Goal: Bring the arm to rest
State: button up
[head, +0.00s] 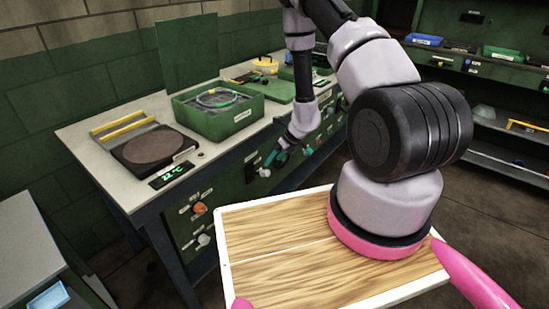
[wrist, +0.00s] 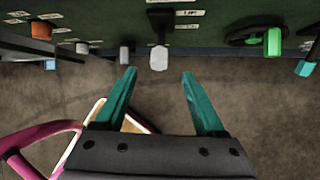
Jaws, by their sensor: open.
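My gripper (head: 273,158) has teal fingers and hangs at the front of the green bench panel in the head view. In the wrist view my gripper (wrist: 159,75) is open, with nothing between its fingers. A pale grey knob (wrist: 158,57) on a dark stem projects from the panel just beyond the fingertips, roughly centred between them. I cannot tell how far it is from the fingers. My arm rises from the wooden tray of my base and bends over toward the bench.
An orange knob (head: 199,208), a green knob (wrist: 272,42) and other controls line the panel. On the bench (head: 85,140) are a green open box (head: 232,120) and a round dark plate (head: 153,146). Shelves (head: 500,75) stand at right. Floor is open below the gripper.

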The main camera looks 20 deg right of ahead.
jog(key=s+a+r+n+y, duration=0.15)
jog(key=r+n, duration=0.25)
jog(key=r, duration=0.8)
jog(key=a+r+n+y, duration=0.1)
jog(key=a+r+n, duration=0.25)
jog(key=r, duration=0.75)
jog(key=s+a+r+n+y, duration=0.15)
jog(key=r+n, duration=0.35)
jog(key=r, duration=0.7)
jog(key=s+d+r+n+t+h, duration=0.1)
jog(key=s+d+r+n+h, duration=0.2)
jog(key=s+r+n, duration=0.3)
jog(key=s+d+r+n+t+h, duration=0.2)
jog(key=s+r+n, duration=0.5)
jog(key=s+r, duration=0.5)
jog(key=s+d+h, duration=0.1)
jog(key=s+d, duration=0.1)
jog(key=s, duration=0.2)
jog(key=shift+d+r, duration=0.2)
jog(key=shift+r, duration=0.15)
